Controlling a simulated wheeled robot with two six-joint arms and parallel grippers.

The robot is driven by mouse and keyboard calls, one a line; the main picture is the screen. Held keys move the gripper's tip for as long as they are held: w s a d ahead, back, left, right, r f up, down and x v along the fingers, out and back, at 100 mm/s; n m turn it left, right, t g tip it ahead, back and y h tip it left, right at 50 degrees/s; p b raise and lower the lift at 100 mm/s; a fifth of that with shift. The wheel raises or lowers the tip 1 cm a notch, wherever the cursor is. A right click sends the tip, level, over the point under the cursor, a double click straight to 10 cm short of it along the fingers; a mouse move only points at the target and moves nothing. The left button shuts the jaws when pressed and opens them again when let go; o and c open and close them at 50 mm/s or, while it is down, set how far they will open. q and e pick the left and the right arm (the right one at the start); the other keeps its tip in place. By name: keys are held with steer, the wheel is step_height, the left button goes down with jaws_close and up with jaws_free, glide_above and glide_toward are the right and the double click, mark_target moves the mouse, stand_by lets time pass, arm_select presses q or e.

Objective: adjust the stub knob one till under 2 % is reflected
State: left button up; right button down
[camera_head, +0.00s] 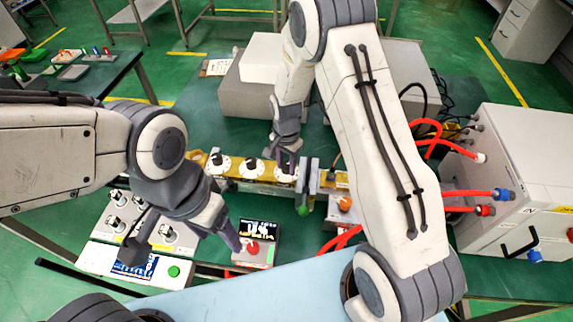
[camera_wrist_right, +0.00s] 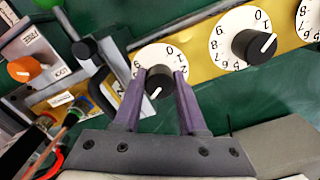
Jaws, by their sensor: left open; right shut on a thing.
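Three black stub knobs on white numbered dials sit in a row on a yellow bar (camera_wrist_right: 205,62). My right gripper (camera_wrist_right: 159,76) is shut on the end stub knob (camera_wrist_right: 158,84), the rightmost of the three in the head view; its white pointer line shows between the fingers. The middle stub knob (camera_wrist_right: 254,46) and the far stub knob (camera_head: 218,160) are free. A meter box with a dark screen (camera_head: 259,230) and a red knob stands in front of the bar; its reading is too small to read. My left gripper (camera_head: 183,244) is open and empty, left of this meter.
A control box with several black knobs (camera_head: 141,219) and a panel with a green button (camera_head: 174,271) lie at the left under my left gripper. A white cabinet (camera_head: 525,165) with red hoses stands at the right. A green-tipped part (camera_head: 303,209) and an orange knob (camera_head: 345,203) are close to my right gripper.

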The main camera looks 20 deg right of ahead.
mark_target(286, 165)
steer(key=shift+c, duration=2.3)
jaws_free()
steer(key=shift+r, duration=0.1)
step_height(286, 165, up, 10)
steer(key=b, duration=0.2)
steer(key=shift+r, duration=0.2)
